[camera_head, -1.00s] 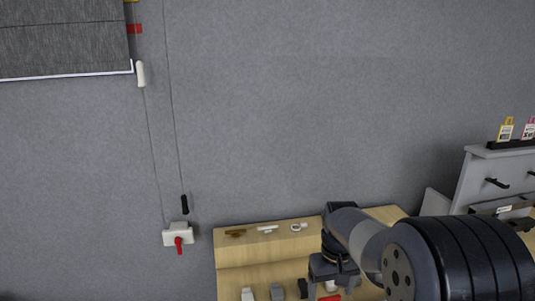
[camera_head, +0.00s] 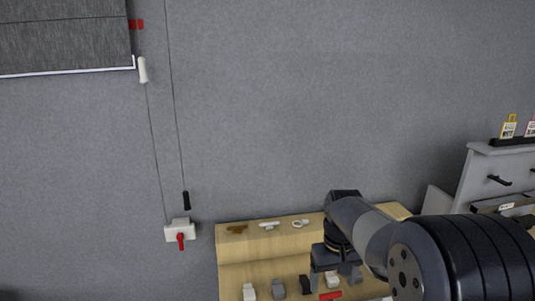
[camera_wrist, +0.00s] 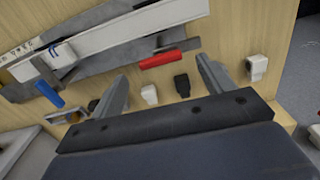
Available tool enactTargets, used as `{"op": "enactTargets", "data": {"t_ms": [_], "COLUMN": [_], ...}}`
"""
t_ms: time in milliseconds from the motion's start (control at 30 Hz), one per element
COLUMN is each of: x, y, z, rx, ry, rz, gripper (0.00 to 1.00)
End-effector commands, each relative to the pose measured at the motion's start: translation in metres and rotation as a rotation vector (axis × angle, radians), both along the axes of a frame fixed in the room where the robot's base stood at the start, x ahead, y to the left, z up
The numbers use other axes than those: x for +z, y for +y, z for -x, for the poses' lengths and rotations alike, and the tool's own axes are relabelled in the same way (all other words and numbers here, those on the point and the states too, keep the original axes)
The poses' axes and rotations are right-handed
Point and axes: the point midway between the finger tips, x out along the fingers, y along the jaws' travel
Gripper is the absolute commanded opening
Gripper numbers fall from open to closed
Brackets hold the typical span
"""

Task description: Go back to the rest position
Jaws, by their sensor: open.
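My gripper (camera_head: 338,276) is in the lower right of the head view, in front of the wooden stand (camera_head: 262,272). In the wrist view my gripper (camera_wrist: 165,88) has its two fingers wide apart, open, with nothing held between them. Beyond the fingers lie a red-handled tool (camera_wrist: 170,60), a small black piece (camera_wrist: 182,85) and a small white piece (camera_wrist: 150,94) on the wooden surface. I cannot tell how far the fingers are from them.
A white wall box with a red lever (camera_head: 180,232) hangs at the left, below two cords with a white handle (camera_head: 142,70) and a black handle (camera_head: 186,200). A grey cabinet (camera_head: 486,180) stands at the right.

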Motion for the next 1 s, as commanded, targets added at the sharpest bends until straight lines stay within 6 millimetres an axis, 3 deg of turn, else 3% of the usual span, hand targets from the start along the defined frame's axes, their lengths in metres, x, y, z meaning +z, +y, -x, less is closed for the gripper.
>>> {"op": "enactTargets", "data": {"t_ms": [367,900,1000], "x": [0.078,-0.034,-0.033], "y": [0.0,0.0,0.0], "z": [-0.001,0.001,0.0], "rx": [0.0,0.001,0.077], "ry": [-0.004,0.006,-0.002], "rz": [0.0,0.0,0.0], "gripper": [0.76,0.76,0.76]}}
